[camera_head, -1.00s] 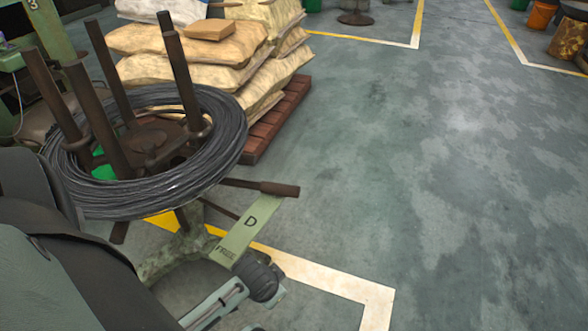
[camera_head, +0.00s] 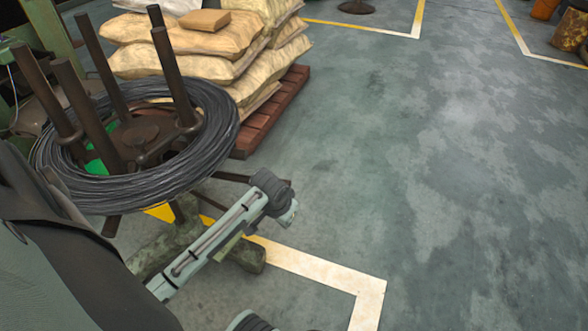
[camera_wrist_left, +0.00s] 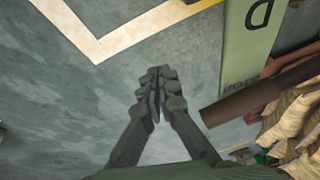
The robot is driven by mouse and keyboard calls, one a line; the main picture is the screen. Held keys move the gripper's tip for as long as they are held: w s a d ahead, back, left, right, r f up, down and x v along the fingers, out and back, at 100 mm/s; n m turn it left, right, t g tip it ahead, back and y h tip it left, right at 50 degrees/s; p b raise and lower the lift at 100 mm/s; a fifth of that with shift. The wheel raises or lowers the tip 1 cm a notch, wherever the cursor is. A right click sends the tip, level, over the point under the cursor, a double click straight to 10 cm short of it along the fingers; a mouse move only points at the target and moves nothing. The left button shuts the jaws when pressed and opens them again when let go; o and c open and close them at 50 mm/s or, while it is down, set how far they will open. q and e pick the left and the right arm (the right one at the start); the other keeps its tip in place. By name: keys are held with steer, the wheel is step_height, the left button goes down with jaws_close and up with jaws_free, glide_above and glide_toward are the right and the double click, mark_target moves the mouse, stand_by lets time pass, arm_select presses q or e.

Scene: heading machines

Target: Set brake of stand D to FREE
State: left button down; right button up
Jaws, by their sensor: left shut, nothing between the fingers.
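Stand D carries a coil of dark wire (camera_head: 205,150) around several upright brown posts. In the head view my left arm covers most of its brake plate and lever, leaving a brown bar (camera_head: 230,177) showing under the coil. In the left wrist view the green plate marked D (camera_wrist_left: 250,45) is at upper right, with faint lettering at its lower end. The dark brown lever handle (camera_wrist_left: 250,98) points toward my left gripper (camera_wrist_left: 157,72). That gripper is shut and empty, to the left of the handle and apart from it in the picture.
Stacked sacks (camera_head: 185,40) on a red-brown pallet (camera_head: 270,115) stand behind the stand. A yellow and white floor line (camera_head: 320,268) runs past its foot. The floor (camera_head: 430,170) to the right is clear.

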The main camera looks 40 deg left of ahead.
arm_select(q)
steer(key=w+a+r+n, duration=0.1)
steer(key=w+a+r, duration=0.2)
steer(key=w+r, duration=0.3)
steer(key=w+a+r+n+p, duration=0.1)
steer(key=w+a+r, duration=0.1)
steer(key=w+r, duration=0.5)
steer(key=shift+a+r, duration=0.4)
steer(key=shift+r, duration=0.15)
arm_select(e)
steer(key=s+f, duration=0.1)
steer(key=f, duration=0.2)
steer(key=s+f, duration=0.1)
steer(key=f, duration=0.1)
steer(key=shift+s+d+f, duration=0.1)
steer(key=shift+s+d, duration=0.15)
steer(key=shift+s, duration=0.05)
arm_select(q)
step_height(320, 180, down, 10)
steer(key=shift+s+f, duration=0.2)
arm_select(e)
steer(key=shift+s+f, duration=0.1)
steer(key=shift+f, duration=0.05)
